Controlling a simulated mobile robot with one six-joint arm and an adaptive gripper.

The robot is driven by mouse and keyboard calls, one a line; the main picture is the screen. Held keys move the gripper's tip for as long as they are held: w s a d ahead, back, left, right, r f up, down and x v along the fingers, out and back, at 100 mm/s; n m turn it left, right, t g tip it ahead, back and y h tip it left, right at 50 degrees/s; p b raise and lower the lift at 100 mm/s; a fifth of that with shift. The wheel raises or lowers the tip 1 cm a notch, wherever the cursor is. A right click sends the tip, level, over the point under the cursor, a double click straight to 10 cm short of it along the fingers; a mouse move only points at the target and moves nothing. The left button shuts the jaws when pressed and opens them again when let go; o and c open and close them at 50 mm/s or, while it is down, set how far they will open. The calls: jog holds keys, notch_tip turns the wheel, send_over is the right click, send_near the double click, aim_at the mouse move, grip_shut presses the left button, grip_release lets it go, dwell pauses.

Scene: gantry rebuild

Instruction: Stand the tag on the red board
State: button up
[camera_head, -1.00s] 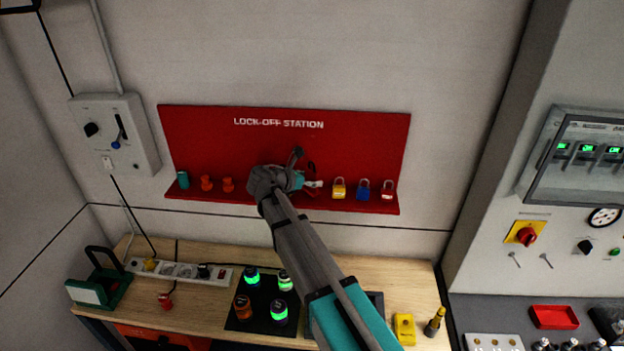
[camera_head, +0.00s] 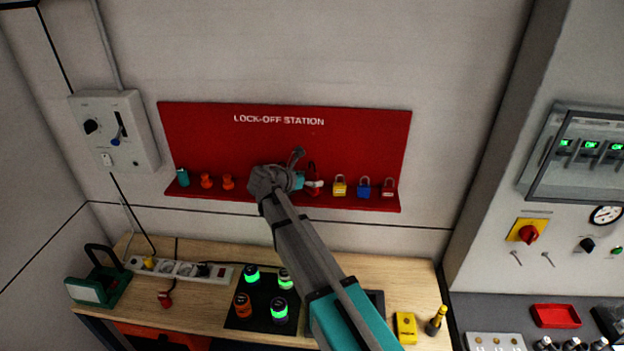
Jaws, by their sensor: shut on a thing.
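The red board (camera_head: 285,145), lettered LOCK-OFF STATION, is on the wall with a narrow red shelf along its bottom. My gripper (camera_head: 305,181) is at the middle of the board, just above the shelf, seen from behind. It is shut on the tag (camera_head: 314,184), a small red and white piece with a dark loop above it. The tag looks roughly upright against the red. The wrist hides part of it, and I cannot tell whether its lower edge touches the shelf.
On the shelf, a yellow padlock (camera_head: 340,187), a blue padlock (camera_head: 364,188) and a red padlock (camera_head: 388,189) stand close to the right. Two orange pieces (camera_head: 207,181) and a teal cylinder (camera_head: 183,178) stand to the left. A wooden bench (camera_head: 210,298) lies below.

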jog(key=shift+f+b, duration=0.35)
jog(key=shift+f, duration=0.05)
jog(key=o, duration=1.1)
jog(key=shift+r, duration=0.15)
